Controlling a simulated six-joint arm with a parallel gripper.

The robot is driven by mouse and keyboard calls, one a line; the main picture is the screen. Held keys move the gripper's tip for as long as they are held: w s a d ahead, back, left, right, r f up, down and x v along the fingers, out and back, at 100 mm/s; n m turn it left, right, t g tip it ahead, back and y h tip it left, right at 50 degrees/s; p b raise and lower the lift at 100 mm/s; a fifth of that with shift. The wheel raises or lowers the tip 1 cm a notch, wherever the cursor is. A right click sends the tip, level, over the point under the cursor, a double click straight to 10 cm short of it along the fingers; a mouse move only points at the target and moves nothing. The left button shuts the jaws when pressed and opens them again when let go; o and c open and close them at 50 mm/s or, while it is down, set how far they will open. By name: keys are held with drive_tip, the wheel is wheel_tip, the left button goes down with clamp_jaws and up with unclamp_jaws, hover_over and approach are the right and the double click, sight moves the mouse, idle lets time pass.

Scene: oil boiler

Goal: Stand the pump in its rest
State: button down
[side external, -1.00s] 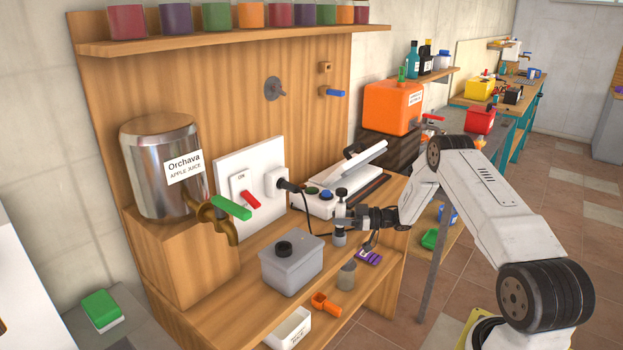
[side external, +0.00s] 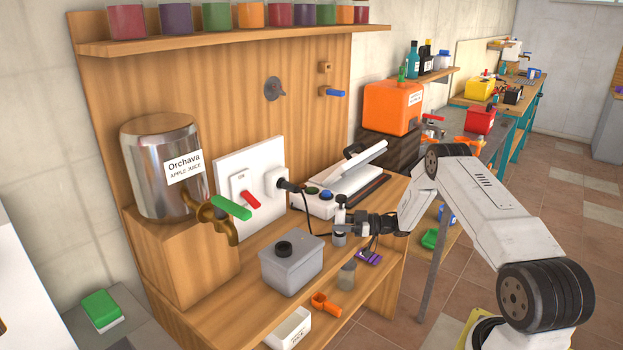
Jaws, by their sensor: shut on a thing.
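The pump (side external: 340,204), a small upright thing with a pale body, dark top and grey lower end, is held by my gripper (side external: 346,226). My gripper is shut on it and comes from the right, above the right part of the wooden bench. The pump's lower end (side external: 339,240) shows below the jaws; whether it touches anything I cannot tell. A grey cylindrical cup (side external: 347,274) stands below and slightly right of the pump. Which thing is the pump's rest I cannot tell for certain.
A grey box with a black ring (side external: 285,265) stands left of the pump. Behind is a white sealing machine (side external: 345,190) with a raised lid and a black cable. An orange part (side external: 325,304), a white tray (side external: 289,330) and a purple thing (side external: 369,258) lie near the front.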

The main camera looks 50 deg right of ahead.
drive_tip(key=shift+f, duration=0.9)
drive_tip(key=shift+c, duration=1.2)
unclamp_jaws()
drive_tip(key=v, duration=0.8)
drive_tip(key=shift+w, duration=0.1)
